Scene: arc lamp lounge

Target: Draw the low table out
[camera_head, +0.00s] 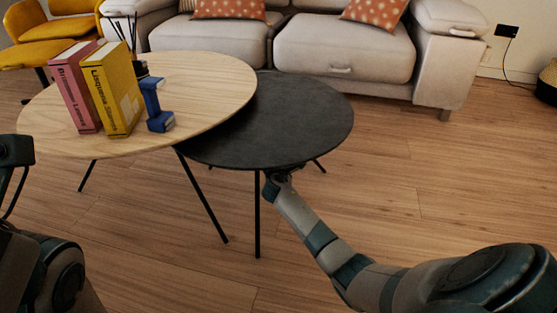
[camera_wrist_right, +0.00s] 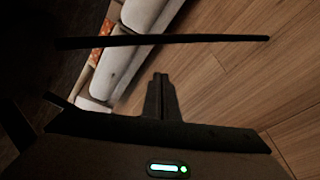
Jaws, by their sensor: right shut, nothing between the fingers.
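The low table is a black round table (camera_head: 300,125), lower than the pale wooden table (camera_head: 200,85) and partly overlapped by it. My right gripper (camera_head: 273,182) is at the near edge of the black top, beside a thin black leg. Its fingertips are partly hidden there, and I cannot tell whether they touch the table. In the right wrist view the gripper's fingers (camera_wrist_right: 161,82) are shut together with nothing between them. A thin dark bar crosses ahead of them; I cannot tell if it is the top's edge or a leg. Only parts of my left arm show.
A pink book, a yellow book (camera_head: 112,88), a blue object (camera_head: 155,103) and a dark reed holder stand on the wooden table. A light sofa (camera_head: 345,50) is behind, a yellow chair (camera_head: 55,30) at upper left. The wooden floor (camera_head: 440,160) on the right is clear.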

